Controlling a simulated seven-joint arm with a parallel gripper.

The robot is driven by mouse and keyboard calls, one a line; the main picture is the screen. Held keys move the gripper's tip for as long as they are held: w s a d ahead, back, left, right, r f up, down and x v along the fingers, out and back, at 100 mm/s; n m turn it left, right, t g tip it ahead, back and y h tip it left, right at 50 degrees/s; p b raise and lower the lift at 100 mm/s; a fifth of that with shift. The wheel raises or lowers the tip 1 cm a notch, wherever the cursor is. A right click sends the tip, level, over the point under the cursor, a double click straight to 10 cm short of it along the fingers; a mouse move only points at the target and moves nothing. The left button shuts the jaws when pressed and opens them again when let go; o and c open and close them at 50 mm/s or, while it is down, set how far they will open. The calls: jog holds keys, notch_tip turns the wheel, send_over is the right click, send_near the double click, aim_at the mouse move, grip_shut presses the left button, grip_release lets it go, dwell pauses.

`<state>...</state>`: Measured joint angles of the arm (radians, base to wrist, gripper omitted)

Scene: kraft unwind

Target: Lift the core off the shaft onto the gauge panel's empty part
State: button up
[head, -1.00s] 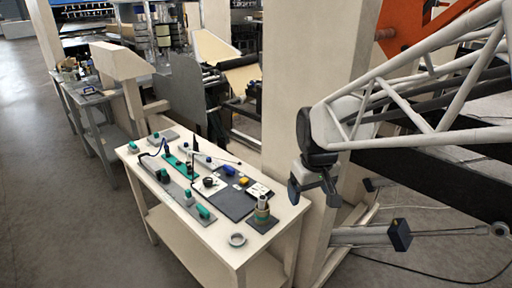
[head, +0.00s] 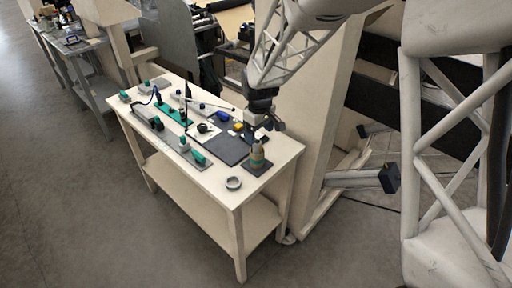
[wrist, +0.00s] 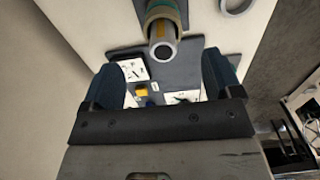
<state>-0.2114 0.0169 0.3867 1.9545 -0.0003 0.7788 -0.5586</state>
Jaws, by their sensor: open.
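A tan and green core (head: 257,160) sits around an upright pale shaft on a small dark base near the bench's right end. In the wrist view the core (wrist: 166,9) is at the top centre, with the shaft's round grey end (wrist: 162,51) pointing towards the camera. The dark gauge panel (head: 231,151) lies flat to the left of the core; its bare grey surface also shows in the wrist view (wrist: 184,72). My gripper (head: 268,126) is above the core, apart from it. Its two dark fingers are spread with nothing between them in the wrist view (wrist: 160,80).
A loose pale ring (head: 233,183) lies on the bench top (head: 213,178) near the front edge. A beige column (head: 318,120) stands close behind the bench.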

aim_at(257, 149)
jog(key=shift+w+a+f, duration=0.2)
jog(key=shift+w+f, duration=0.05)
jog(key=shift+f, duration=0.15)
jog(key=shift+f, duration=1.25)
jog(key=shift+f, duration=0.1)
jog(key=shift+s+a+f, duration=0.1)
jog(key=shift+a+f, duration=0.05)
jog(key=shift+f, duration=2.35)
jog(key=c, duration=1)
